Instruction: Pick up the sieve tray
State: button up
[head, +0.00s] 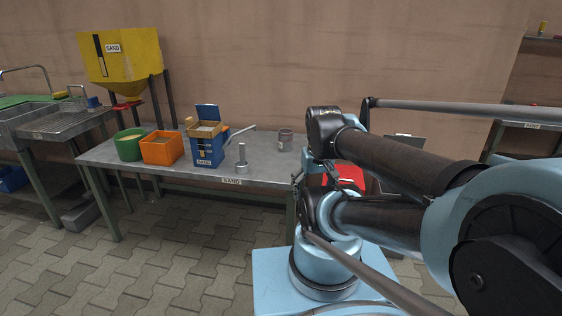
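I cannot make out a sieve tray for certain in the head view. A red flat-topped thing (346,177) shows partly behind my arm, and I cannot tell what it is. My arm is folded across the right half of the view. My gripper (300,183) seems to hang near the arm's lower joint, small, dark and partly hidden. I cannot tell whether it is open or shut. It is apart from the things on the left part of the table.
The grey table (209,176) bears a green bucket (131,145), an orange bin (162,148), a blue box (207,143), a metal piece with an upright post (242,160) and a grey can (285,140). The paved floor in front is clear.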

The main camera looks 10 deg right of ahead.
aim_at(206, 129)
jog(key=u, duration=0.55)
jog(key=k, duration=1.3)
jog(key=u, duration=0.7)
jog(key=i, duration=1.4)
jog(key=u, duration=0.4)
